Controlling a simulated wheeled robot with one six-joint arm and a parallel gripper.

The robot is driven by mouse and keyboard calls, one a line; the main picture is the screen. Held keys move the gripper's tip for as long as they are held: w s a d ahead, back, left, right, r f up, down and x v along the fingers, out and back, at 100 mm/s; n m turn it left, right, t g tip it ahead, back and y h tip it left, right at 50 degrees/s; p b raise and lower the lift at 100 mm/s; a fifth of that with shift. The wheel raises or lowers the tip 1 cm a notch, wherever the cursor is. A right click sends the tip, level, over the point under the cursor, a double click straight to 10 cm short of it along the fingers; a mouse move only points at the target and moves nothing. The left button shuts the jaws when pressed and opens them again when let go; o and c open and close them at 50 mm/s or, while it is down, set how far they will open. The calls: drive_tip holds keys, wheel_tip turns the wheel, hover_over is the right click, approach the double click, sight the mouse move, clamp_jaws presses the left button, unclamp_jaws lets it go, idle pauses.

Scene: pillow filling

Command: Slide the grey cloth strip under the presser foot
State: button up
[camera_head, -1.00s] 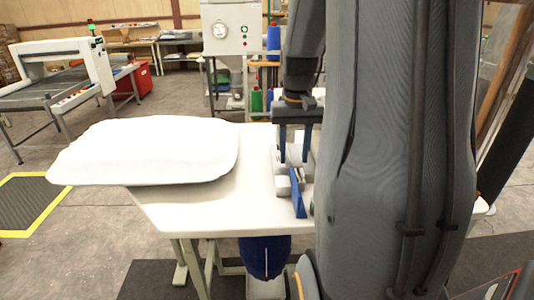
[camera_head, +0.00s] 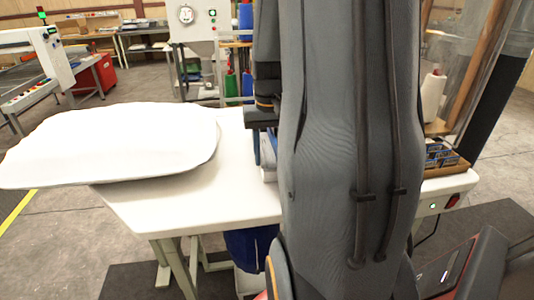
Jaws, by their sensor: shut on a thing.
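My gripper (camera_head: 260,150) is low over the white sewing table, at the left edge of my arm. My arm hides much of it; a dark finger points down. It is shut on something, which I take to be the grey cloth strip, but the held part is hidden. A pale grey piece with a blue edge (camera_head: 269,173) shows just below the gripper, partly covered by my arm; I cannot tell what it is. The presser foot and the sewing machine head are hidden behind my arm.
A white pillow (camera_head: 110,145) lies on the left of the white table (camera_head: 200,205). Right of my arm are a wooden box of small blue packs (camera_head: 442,158), a white thread cone (camera_head: 432,97) and a red switch (camera_head: 452,201). The table's front middle is clear.

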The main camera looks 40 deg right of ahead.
sight(265, 150)
drive_tip(key=shift+f+b, duration=0.35)
drive_tip(key=shift+f, duration=0.25)
drive_tip(key=shift+w+d+f+b, duration=0.1)
drive_tip(key=shift+w+d+b, duration=0.45)
drive_tip(key=shift+w, duration=0.4)
drive_tip(key=shift+w+d+f+b, duration=0.15)
drive_tip(key=shift+w+d+b, duration=0.4)
drive_tip(key=shift+w, duration=0.35)
drive_tip(key=shift+w+d+f+b, duration=0.1)
drive_tip(key=shift+w+d+b, duration=0.45)
drive_tip(key=shift+w, duration=0.4)
drive_tip(key=shift+w+d, duration=0.15)
drive_tip(key=shift+d, duration=0.05)
drive_tip(key=shift+f, duration=0.35)
drive_tip(key=o, duration=1.1)
drive_tip(key=shift+a, duration=0.1)
drive_tip(key=shift+d, duration=0.2)
